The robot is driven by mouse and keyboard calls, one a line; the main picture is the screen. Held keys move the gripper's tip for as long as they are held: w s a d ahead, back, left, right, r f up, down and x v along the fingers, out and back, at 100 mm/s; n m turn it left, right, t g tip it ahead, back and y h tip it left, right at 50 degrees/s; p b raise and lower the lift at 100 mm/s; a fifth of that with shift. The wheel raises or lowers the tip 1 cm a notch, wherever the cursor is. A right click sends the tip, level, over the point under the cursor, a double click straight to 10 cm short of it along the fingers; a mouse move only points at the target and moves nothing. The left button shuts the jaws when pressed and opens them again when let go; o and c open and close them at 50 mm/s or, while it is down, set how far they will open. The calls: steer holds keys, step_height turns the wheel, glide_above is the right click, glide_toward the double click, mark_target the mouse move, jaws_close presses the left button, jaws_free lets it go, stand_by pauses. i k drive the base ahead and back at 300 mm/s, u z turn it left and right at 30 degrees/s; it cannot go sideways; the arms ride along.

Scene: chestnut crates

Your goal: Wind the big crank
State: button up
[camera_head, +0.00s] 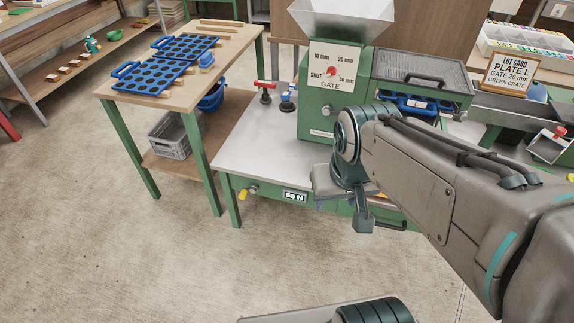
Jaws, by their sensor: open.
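The green grinder-like machine (318,112) stands on the bench with a grey hopper on top and a gate dial (331,78) marked 10 mm, 20 mm, 30 mm and SHUT. I cannot make out a big crank for certain; my arm covers part of the machine's front and right side. My gripper (364,224) hangs at the front edge of the bench, below my wrist, pointing down. Only part of it shows. It is open, and I see nothing held in it.
A red-handled fitting (265,88) and a blue one (288,98) stand on the bench (255,140). A yellow knob (244,193) sticks out of its front. A lot card (512,73) reads Plate L, gate 20 mm, green crate. Blue perforated plates (170,60) lie on the left table.

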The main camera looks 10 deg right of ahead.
mark_target(326, 111)
steer(key=u, duration=0.15)
steer(key=i, duration=1.1)
steer(key=z, duration=0.45)
